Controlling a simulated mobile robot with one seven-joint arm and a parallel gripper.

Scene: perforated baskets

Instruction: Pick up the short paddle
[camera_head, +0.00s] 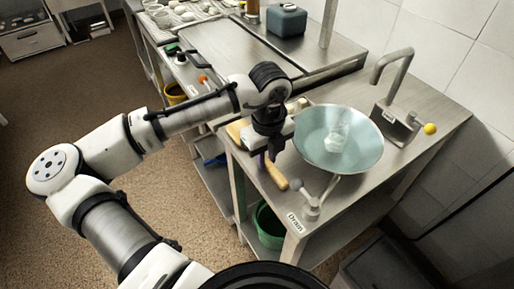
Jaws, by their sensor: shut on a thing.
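My gripper (272,154) points down over the front left of the metal counter, left of the large bowl. It is shut on a short tan wooden piece, which looks like the short paddle (278,176). The paddle slants from between the fingers towards the front right. Its upper part is hidden by the gripper. I cannot tell whether it touches the counter.
A wide pale-blue bowl (312,152) with a clear object in it stands close right of my gripper. Another tan piece (237,131) lies behind my gripper, partly hidden. A tap (392,68), a yellow ball (430,129) and a small lever (312,200) stand nearby.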

